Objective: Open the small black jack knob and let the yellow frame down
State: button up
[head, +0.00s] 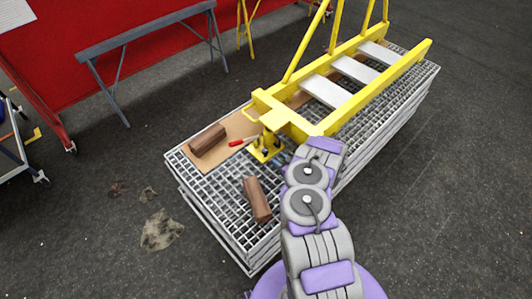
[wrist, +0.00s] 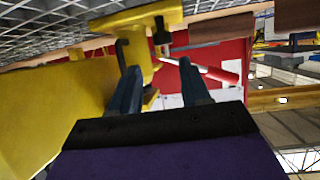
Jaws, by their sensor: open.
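The yellow frame (head: 345,95) lies along the grating platform, its near crossbar above a short yellow jack (head: 266,146). In the wrist view the tilted jack (wrist: 138,48) shows at the fingertips, with a yellow frame part (wrist: 60,105) at left. A small dark knob-like piece (wrist: 161,32) sits beside the jack post, just beyond the fingers; I cannot tell whether it is the jack knob. My gripper (wrist: 153,52) is open, its dark fingers apart with the post's lower part between or just behind them. Contact is unclear.
Two brown wooden blocks, one at left (head: 208,140) and one in front (head: 257,199), lie on the grating platform (head: 235,222). A red-handled tool (head: 238,142) lies near the jack. A grey trestle (head: 145,43) stands behind. The floor at right is clear.

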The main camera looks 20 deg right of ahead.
aim_at(267, 151)
jog(key=w+a, duration=0.1)
jog(key=w+a+f+b, duration=0.1)
jog(key=w, duration=0.1)
jog(key=w+a+f, duration=0.1)
jog(key=w, duration=0.2)
jog(key=w+f+b, duration=0.1)
jog(key=w, duration=0.1)
jog(key=w+f+b, duration=0.1)
jog(key=shift+w+d+f, duration=0.1)
jog(key=shift+w+d, duration=0.15)
jog(key=shift+w, duration=0.15)
jog(key=shift+w+a+f, duration=0.1)
jog(key=shift+w+a, duration=0.25)
jog(key=shift+a, duration=0.4)
jog(key=shift+d, duration=0.4)
jog(key=c, duration=0.4)
jog(key=shift+a, duration=0.15)
jog(key=shift+c, duration=1.4)
